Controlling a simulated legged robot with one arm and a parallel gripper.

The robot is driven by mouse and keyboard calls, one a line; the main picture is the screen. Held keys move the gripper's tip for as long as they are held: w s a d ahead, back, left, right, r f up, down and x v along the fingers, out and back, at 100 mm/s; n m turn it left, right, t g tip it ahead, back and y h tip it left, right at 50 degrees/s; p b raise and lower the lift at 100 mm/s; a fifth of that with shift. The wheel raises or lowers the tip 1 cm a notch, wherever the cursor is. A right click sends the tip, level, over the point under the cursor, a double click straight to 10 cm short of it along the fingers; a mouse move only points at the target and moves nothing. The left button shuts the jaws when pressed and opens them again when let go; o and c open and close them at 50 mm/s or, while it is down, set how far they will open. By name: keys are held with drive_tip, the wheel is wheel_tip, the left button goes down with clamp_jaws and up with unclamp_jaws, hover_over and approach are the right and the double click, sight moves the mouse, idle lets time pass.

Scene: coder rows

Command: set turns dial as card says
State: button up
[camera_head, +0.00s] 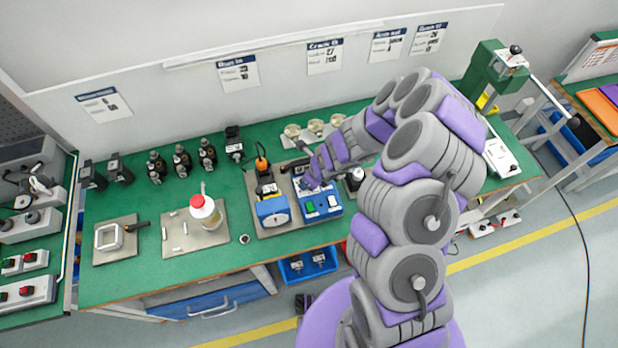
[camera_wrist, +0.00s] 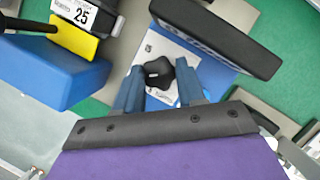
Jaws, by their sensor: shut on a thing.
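A black lobed knob (camera_wrist: 158,73) sits on a white-faced panel with a blue surround (camera_wrist: 212,72) in the wrist view. My gripper (camera_wrist: 160,88) has its two blue fingers on either side of the knob and is shut on it. The panel's scale marks are too small to read. In the head view my gripper (camera_head: 310,183) is low at the back of the blue box with a green switch (camera_head: 322,206); the knob is hidden there. A white label reading 25 (camera_wrist: 78,12) is on a dark block above yellow and blue parts.
A dark bar (camera_wrist: 215,35) lies close beyond my fingers in the wrist view.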

drive_tip(key=shift+r+m, duration=0.1)
drive_tip(key=shift+m, duration=0.5)
drive_tip(key=shift+w+t, duration=0.1)
drive_tip(key=shift+t, duration=0.2)
drive_tip(key=o, duration=0.8)
drive_tip(key=shift+a, duration=0.1)
drive_tip(key=p+v, duration=0.1)
drive_tip(key=v, duration=0.4)
drive_tip(key=p+v, duration=0.2)
drive_tip(key=v, duration=0.4)
drive_tip(key=p+v, duration=0.2)
drive_tip(key=v, duration=0.4)
drive_tip(key=shift+a+r, duration=0.15)
drive_tip(key=shift+a, duration=0.1)
